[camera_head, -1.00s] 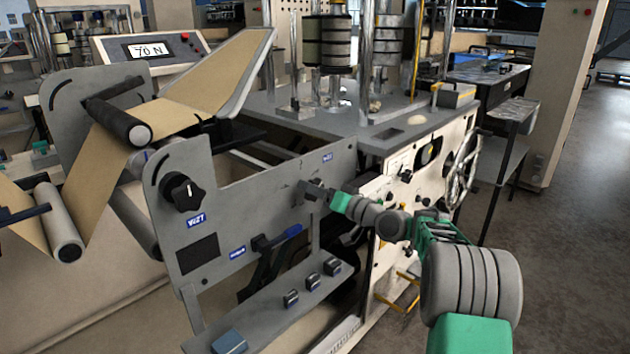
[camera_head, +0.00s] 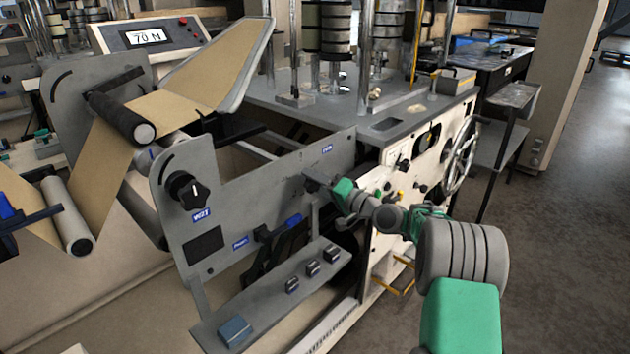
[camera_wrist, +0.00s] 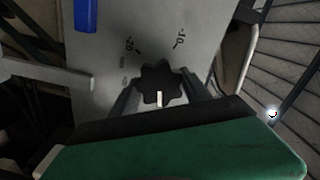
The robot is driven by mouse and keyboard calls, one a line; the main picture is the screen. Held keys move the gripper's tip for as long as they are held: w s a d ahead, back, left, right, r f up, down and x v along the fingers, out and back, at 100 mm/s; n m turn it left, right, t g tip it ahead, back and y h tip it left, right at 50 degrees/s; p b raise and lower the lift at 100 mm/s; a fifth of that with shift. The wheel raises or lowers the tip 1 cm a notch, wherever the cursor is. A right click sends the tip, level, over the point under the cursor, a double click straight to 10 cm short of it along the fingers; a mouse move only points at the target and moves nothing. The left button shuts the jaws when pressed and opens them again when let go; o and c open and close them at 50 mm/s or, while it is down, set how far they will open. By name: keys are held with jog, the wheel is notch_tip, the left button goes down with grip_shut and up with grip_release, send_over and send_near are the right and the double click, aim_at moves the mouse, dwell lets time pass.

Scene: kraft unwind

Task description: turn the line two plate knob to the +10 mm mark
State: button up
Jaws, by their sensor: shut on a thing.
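In the wrist view a black lobed knob (camera_wrist: 160,76) sits between the two fingers of my gripper (camera_wrist: 162,86), which is shut on it. A short white pointer line shows on the knob's near side, towards the bottom of the picture. Printed scale marks (camera_wrist: 154,44) lie beyond the knob and read like 20 and 10; their signs are hard to read, and other marks are faint or hidden. In the head view my gripper (camera_head: 318,184) is at the right part of the grey side plate (camera_head: 255,185), and covers the knob there.
Another black knob (camera_head: 187,190) with a white pointer is at the plate's left. A handwheel (camera_head: 460,155) is at right. The floor at right is clear.

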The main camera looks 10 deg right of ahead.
jog(key=o, duration=1.4)
jog(key=v, duration=0.8)
jog(key=shift+w, duration=0.1)
